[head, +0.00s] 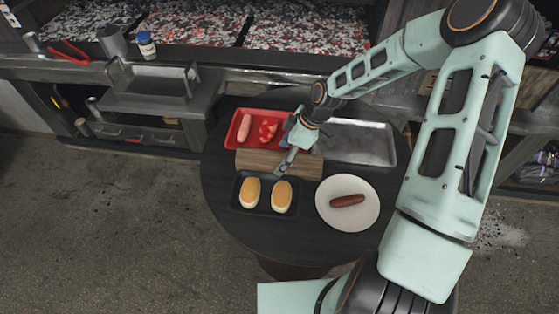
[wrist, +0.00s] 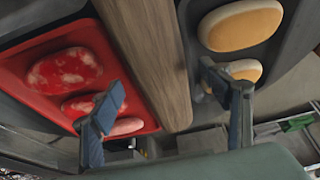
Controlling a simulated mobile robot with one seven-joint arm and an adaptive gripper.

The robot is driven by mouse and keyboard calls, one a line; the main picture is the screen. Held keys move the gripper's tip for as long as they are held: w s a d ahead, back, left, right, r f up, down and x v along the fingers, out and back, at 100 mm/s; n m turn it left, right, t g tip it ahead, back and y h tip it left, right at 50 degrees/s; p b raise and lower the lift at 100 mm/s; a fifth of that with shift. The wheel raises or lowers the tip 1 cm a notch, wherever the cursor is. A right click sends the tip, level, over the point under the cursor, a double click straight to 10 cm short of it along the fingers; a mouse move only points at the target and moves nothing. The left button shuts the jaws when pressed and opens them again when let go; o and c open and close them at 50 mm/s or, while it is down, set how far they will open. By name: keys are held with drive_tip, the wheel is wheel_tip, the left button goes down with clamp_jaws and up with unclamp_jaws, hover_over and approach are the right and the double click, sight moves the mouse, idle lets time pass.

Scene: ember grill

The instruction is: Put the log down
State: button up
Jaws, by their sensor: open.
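The log (head: 258,161) is a brown wooden piece lying lengthwise on the round dark table, between the red tray and the black tray. My gripper (head: 287,157) is over its right part. In the wrist view the log (wrist: 153,60) runs between the two spread fingers of my gripper (wrist: 164,88), one finger on each side. The gripper is open, and I see clear gaps between the fingers and the log. The far end of the log is cut off by the wrist view's edge.
The red tray (head: 233,138) holds a sausage and marbled red meat. The black tray (head: 239,205) holds two buns. A white plate (head: 331,217) bears a browned sausage, and an empty metal tray (head: 362,145) sits behind it. The grill counter stands beyond the table (head: 250,231).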

drive_tip(key=shift+a+f, duration=0.2)
drive_tip(key=shift+f, duration=0.45)
drive_tip(key=shift+w+r, duration=0.1)
clamp_jaws()
